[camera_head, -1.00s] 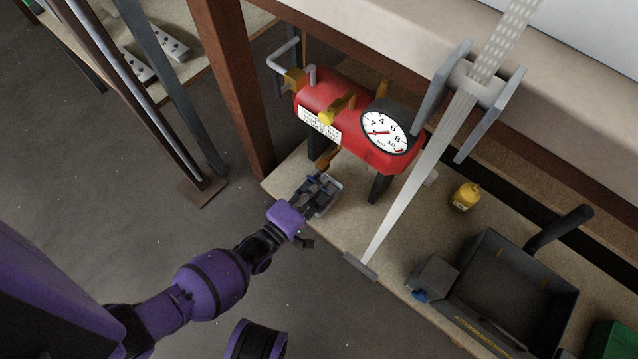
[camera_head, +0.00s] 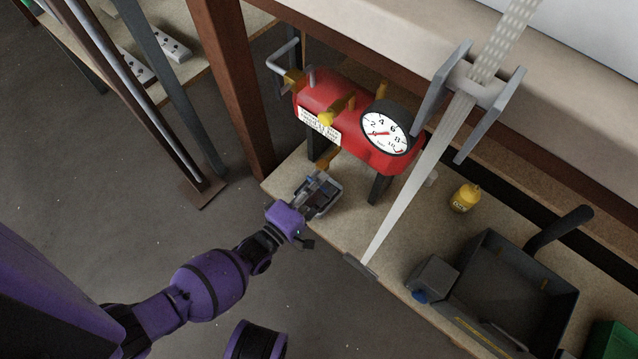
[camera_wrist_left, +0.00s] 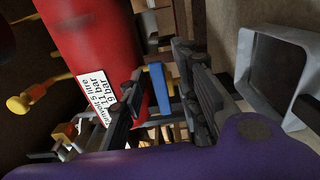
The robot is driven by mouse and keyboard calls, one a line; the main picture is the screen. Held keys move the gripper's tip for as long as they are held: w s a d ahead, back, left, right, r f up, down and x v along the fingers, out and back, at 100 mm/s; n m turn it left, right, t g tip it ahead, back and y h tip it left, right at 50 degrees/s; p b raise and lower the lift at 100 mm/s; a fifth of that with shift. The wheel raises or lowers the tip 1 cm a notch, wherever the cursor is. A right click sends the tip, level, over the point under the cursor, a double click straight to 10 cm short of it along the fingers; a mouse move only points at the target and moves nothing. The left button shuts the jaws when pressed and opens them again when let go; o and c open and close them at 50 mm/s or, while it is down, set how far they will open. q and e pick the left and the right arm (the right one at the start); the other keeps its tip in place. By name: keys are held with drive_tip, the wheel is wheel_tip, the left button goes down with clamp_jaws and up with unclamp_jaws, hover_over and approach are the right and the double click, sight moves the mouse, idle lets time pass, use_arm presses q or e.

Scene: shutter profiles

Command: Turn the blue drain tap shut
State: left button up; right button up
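The blue drain tap's lever (camera_wrist_left: 160,88) shows in the left wrist view, below the red air tank (camera_wrist_left: 90,35). My left gripper (camera_wrist_left: 165,100) is open, with one dark finger on each side of the lever and gaps visible between. In the head view my left gripper (camera_head: 320,186) is at the bench's front-left corner, below the left part of the red tank (camera_head: 345,118). A brass fitting (camera_head: 326,161) shows under the tank. My right gripper is not in view.
A grey open tray (camera_wrist_left: 283,75) is close beside the gripper's right finger. Open floor lies at the front left.

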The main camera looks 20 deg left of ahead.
use_arm(q)
drive_tip(key=v, duration=1.2)
idle(0.4)
